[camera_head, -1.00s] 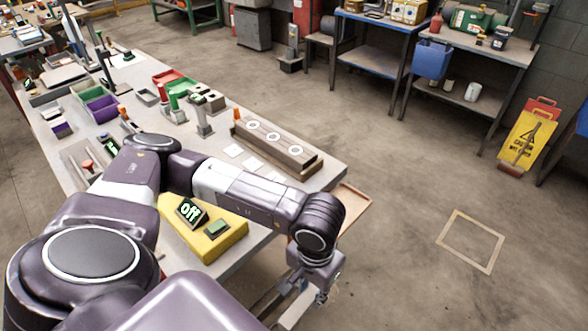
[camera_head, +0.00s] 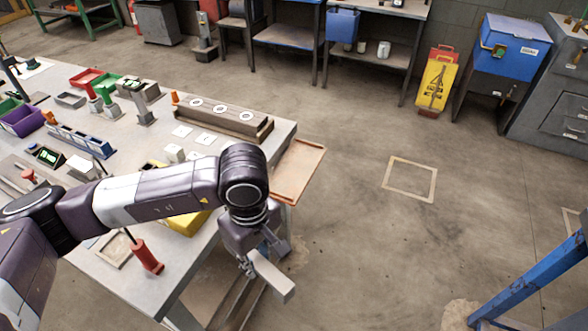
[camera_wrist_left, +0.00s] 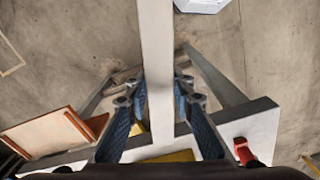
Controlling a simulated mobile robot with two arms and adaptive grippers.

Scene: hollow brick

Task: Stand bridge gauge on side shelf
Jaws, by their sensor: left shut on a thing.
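My left gripper (camera_head: 250,262) is shut on a pale grey bar, which looks like the bridge gauge (camera_head: 274,280). It holds the bar in the air beyond the table's near right edge, over the floor. In the left wrist view the bar (camera_wrist_left: 157,50) runs up between the two blue-padded fingers (camera_wrist_left: 158,98). The tan side shelf (camera_head: 300,170), with a low rim, sits at the table's right end, apart from the bar. It also shows in the left wrist view (camera_wrist_left: 45,137), left of the gripper. My right gripper is not in view.
The workbench (camera_head: 262,155) carries a wooden block with white rings (camera_head: 222,115), a red-handled tool (camera_head: 147,257) and a yellow block (camera_head: 188,222), partly hidden by my arm. A blue frame (camera_head: 530,285) stands at the right. The floor between is clear.

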